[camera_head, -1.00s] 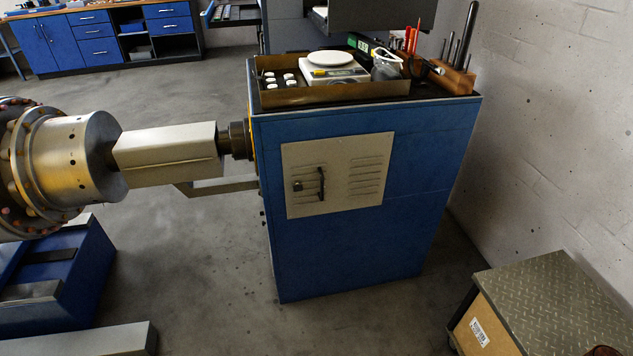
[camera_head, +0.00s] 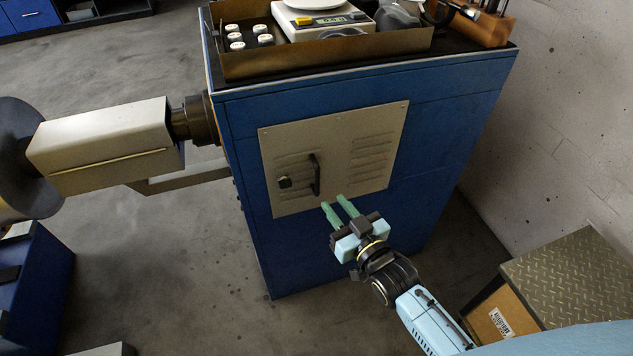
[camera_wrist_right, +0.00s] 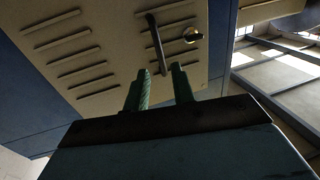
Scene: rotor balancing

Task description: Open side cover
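The side cover (camera_head: 338,180) is a beige panel with louvre slots on the front of the blue cabinet, and it lies flat and closed. It has a black bar handle (camera_head: 315,174) and a round dark knob (camera_head: 285,182) left of it. My right gripper (camera_head: 334,206) has green fingers set apart and empty, just below and right of the handle, pointing up toward it. In the right wrist view the fingers (camera_wrist_right: 159,85) reach toward the handle (camera_wrist_right: 157,43), apart from it; the knob (camera_wrist_right: 193,35) shows beside it. My left gripper is out of view.
The blue cabinet (camera_head: 440,150) carries a brown tray (camera_head: 330,52) with a scale (camera_head: 322,22) and several white weights. A shaft housing (camera_head: 105,145) joins it on the left. A crate with a metal tread top (camera_head: 570,275) stands at the lower right. Floor in front is clear.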

